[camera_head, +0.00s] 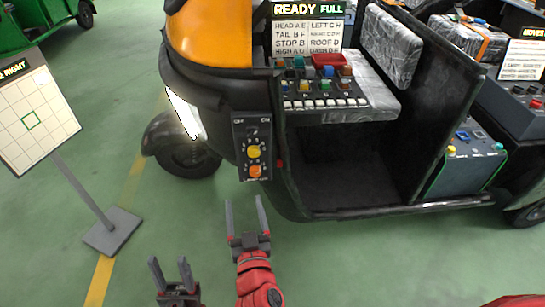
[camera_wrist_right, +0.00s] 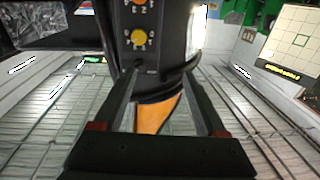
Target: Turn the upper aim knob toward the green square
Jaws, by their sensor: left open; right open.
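The upper aim knob (camera_head: 254,152) is yellow, on a dark panel (camera_head: 239,145) on the rickshaw's front corner; it also shows in the right wrist view (camera_wrist_right: 138,37), which appears upside down. An orange knob (camera_head: 254,171) sits just below it. The green square (camera_head: 32,120) is outlined on a white grid board (camera_head: 52,111) at the far left. My right gripper (camera_head: 245,208) is open and empty, below and apart from the panel, fingers pointing toward it. My left gripper (camera_head: 170,265) is open and empty, lower left over the floor.
The board's post stands on a grey base plate (camera_head: 112,231) at left. The rickshaw's front wheel (camera_head: 183,158) and lit headlamp (camera_head: 186,112) are left of the panel. A button console (camera_head: 320,88) sits above right. The green floor in front is clear.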

